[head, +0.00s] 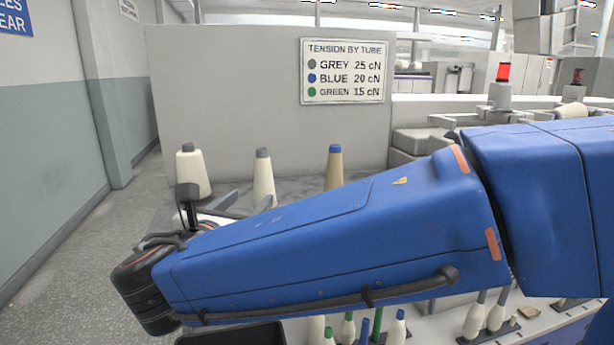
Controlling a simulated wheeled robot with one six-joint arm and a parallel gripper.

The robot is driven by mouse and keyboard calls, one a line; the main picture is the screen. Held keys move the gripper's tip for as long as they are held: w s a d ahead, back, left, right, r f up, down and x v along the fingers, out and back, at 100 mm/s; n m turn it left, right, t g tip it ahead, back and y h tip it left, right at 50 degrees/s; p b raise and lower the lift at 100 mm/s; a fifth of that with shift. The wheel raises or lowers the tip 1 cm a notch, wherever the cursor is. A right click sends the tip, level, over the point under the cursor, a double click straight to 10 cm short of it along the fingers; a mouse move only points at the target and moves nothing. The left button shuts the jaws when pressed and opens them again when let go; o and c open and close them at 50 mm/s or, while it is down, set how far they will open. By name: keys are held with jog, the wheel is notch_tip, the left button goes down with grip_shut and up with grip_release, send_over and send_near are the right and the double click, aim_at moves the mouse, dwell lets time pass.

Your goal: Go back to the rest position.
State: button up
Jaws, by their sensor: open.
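My gripper (243,203) is partly hidden behind my blue arm, at the left of the head view. Its two grey fingers show apart, with nothing seen between them. They point toward the back, near the foot of a cream cone with a grey top (263,174). I cannot tell whether they touch it. A white cone with a dark grey top (193,172) stands behind the gripper to the left.
Below my arm, a dark tray (230,337) and several small bobbins, such as a blue-tipped one (397,328) and a grey-tipped one (475,318), are partly hidden. A grey panel (225,100) with a tension sign (343,71) stands behind. Floor at left is clear.

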jog(key=d+f+m+g+h, duration=0.1)
jog(key=d+f+m+g, duration=0.25)
jog(key=d, duration=0.65)
jog(key=d+f+m+g+h, duration=0.1)
jog(key=d+f+m+g, duration=0.3)
jog(key=d, duration=0.6)
jog(key=d+f+m+g+h, duration=0.1)
jog(key=d+f+m+g, duration=0.15)
jog(key=d+m, duration=0.55)
jog(key=s+d+f+m+g+y, duration=0.1)
jog(key=s+d+f+m+y, duration=0.2)
jog(key=s+d+f+m, duration=0.3)
jog(key=s+d+f+m+g+y, duration=0.1)
jog(key=s+d+f+m+y, duration=0.2)
jog(key=s+d+f+m, duration=0.3)
jog(key=s+m, duration=0.5)
jog(key=shift+s+d, duration=0.35)
jog(key=shift+m, duration=0.25)
